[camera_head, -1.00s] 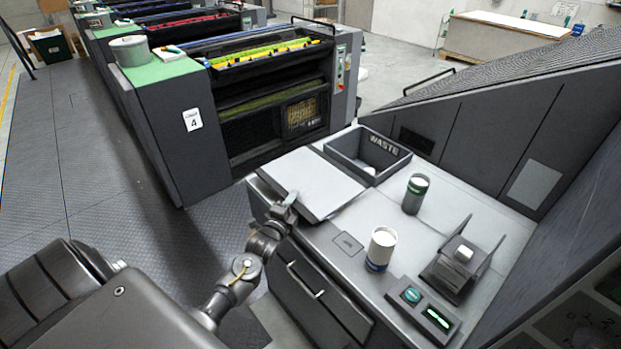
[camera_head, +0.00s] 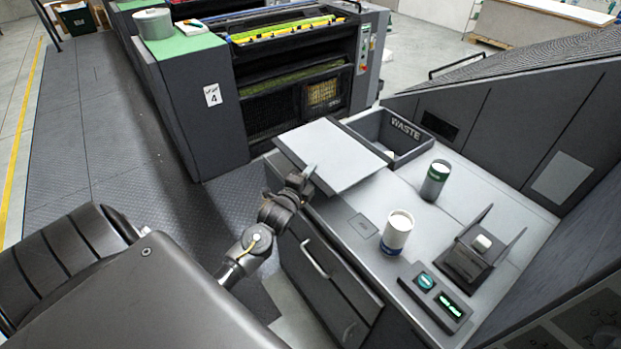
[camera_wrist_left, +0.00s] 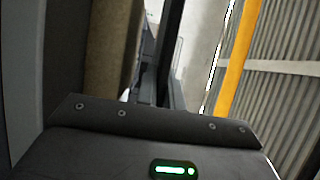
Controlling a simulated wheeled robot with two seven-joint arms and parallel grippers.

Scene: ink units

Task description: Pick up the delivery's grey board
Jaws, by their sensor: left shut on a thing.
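The grey board (camera_head: 333,150) is a flat, pale rectangular sheet at the left end of the console top in the head view. It appears a little above the surface, and its far right edge covers part of the waste bin's near side. My left gripper (camera_head: 307,176) is shut on the board's near left edge. In the left wrist view the gripper's dark housing (camera_wrist_left: 165,145) with a green light fills the bottom, and I cannot clearly make out the board there. My right gripper is not in view.
The waste bin (camera_head: 415,138) stands right behind the board. A green-banded can (camera_head: 434,181), a white can (camera_head: 397,232), a dark stand (camera_head: 478,255) and a button panel (camera_head: 436,297) are further right on the console. A large press (camera_head: 205,110) stands behind, across the floor.

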